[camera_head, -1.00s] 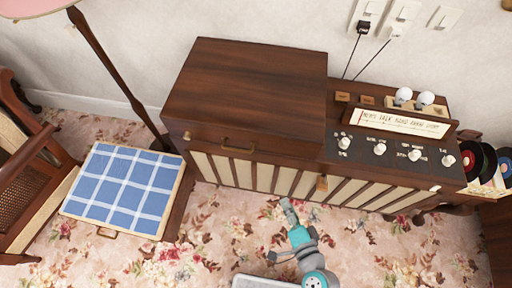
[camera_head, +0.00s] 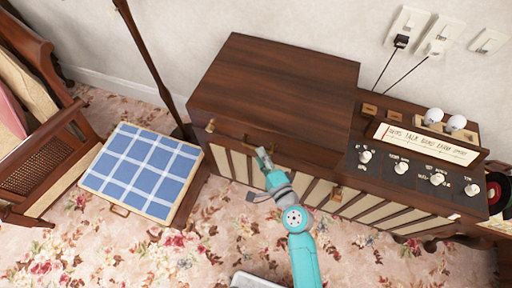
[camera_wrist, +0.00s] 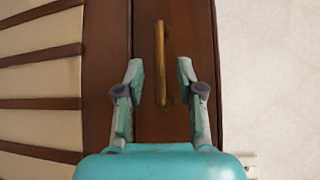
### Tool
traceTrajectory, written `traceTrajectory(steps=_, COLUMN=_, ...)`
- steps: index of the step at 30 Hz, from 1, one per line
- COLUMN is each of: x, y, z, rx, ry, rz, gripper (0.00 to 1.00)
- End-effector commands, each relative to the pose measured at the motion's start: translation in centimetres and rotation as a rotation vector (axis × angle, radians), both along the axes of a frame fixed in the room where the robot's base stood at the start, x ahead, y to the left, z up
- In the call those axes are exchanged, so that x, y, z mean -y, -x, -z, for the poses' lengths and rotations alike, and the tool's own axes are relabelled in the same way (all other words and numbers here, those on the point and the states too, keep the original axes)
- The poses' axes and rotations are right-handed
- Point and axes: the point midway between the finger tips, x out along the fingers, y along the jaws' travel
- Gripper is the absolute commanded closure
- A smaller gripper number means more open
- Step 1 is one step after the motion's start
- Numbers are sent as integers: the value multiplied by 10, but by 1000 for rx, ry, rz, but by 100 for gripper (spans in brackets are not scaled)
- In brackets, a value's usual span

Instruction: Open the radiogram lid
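The radiogram (camera_head: 270,82) stands against the wall, and its wooden lid on the left part is down. A brass bar handle (camera_wrist: 159,62) is on the lid's front edge; in the wrist view it runs up the picture between my fingers. In the head view the handle (camera_head: 229,137) is partly hidden by my gripper (camera_head: 264,158). In the wrist view my gripper (camera_wrist: 159,85) is open, with one finger on each side of the handle's near end. I see gaps between the fingers and the handle; I cannot tell the depth between them.
The radiogram's right part has knobs (camera_head: 401,168), a dial panel (camera_head: 428,142) and two pale bulbs (camera_head: 445,119) on top. A blue checked stool (camera_head: 143,170) and a wooden chair (camera_head: 50,150) stand at left. A lamp pole (camera_head: 150,60) rises behind.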

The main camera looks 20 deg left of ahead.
Motion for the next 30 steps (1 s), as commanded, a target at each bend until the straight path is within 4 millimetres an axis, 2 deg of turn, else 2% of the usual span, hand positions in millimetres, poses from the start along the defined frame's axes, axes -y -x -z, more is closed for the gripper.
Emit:
traceTrajectory(steps=3, x=-14, y=-13, z=2, rx=1, ry=-1, rz=-2, gripper=63)
traceTrajectory(steps=9, x=-27, y=-27, z=5, rx=1, ry=1, rz=1, gripper=63)
traceTrajectory(steps=20, x=-31, y=-30, z=6, rx=0, ry=0, rz=1, gripper=63)
traceTrajectory(steps=21, x=-31, y=-30, z=6, rx=0, ry=0, rz=1, gripper=65)
traceTrajectory(steps=25, x=-31, y=-30, z=6, rx=0, ry=0, rz=1, gripper=98)
traceTrajectory(steps=30, x=-31, y=-30, z=6, rx=0, ry=0, rz=1, gripper=100)
